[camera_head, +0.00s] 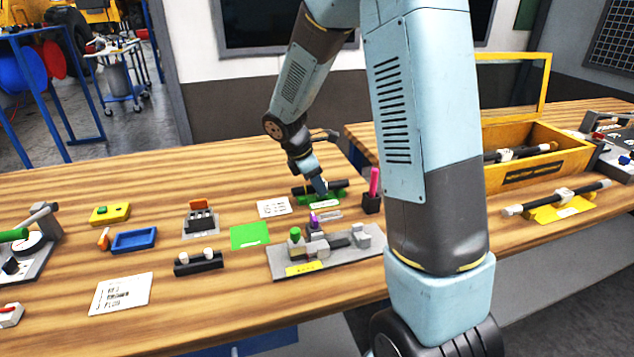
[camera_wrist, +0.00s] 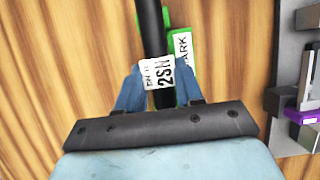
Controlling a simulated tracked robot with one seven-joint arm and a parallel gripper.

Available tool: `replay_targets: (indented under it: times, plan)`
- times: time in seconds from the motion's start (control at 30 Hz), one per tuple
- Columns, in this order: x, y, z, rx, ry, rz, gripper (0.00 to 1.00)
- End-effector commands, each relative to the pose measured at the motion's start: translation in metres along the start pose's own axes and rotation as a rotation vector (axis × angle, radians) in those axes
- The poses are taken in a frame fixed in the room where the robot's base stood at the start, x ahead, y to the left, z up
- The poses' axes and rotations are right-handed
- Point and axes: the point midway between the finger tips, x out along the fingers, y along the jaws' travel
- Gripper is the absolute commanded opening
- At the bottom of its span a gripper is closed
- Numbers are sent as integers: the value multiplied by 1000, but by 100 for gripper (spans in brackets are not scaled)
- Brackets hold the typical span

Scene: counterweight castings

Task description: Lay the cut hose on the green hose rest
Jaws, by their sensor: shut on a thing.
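The cut hose (camera_head: 336,184) is a black length with a white label; in the wrist view the hose (camera_wrist: 152,28) runs up the picture between my blue fingers. My gripper (camera_head: 319,188) is shut on it at the label; the gripper also shows in the wrist view (camera_wrist: 160,78). The green hose rest (camera_head: 328,200) lies directly under the hose, roughly in line with it. In the wrist view the green rest (camera_wrist: 184,92) shows beside and behind the hose, with a white tag on it. I cannot tell whether the hose touches the rest.
A grey fixture (camera_head: 350,256) with blocks stands in front of the rest. A dark holder (camera_head: 372,204) with a pink item is close on its right. A white card (camera_head: 273,207) and a green mat (camera_head: 250,236) lie to the left. A yellow crate (camera_head: 555,165) is at the right.

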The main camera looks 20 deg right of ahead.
Motion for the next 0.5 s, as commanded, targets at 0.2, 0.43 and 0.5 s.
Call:
replay_targets:
  times: [0.2,0.43,0.5]
  plan:
    - [1,0,0,0,0,0,49]
    - [1,0,0,0,0,0,66]
    - [1,0,0,0,0,0,66]
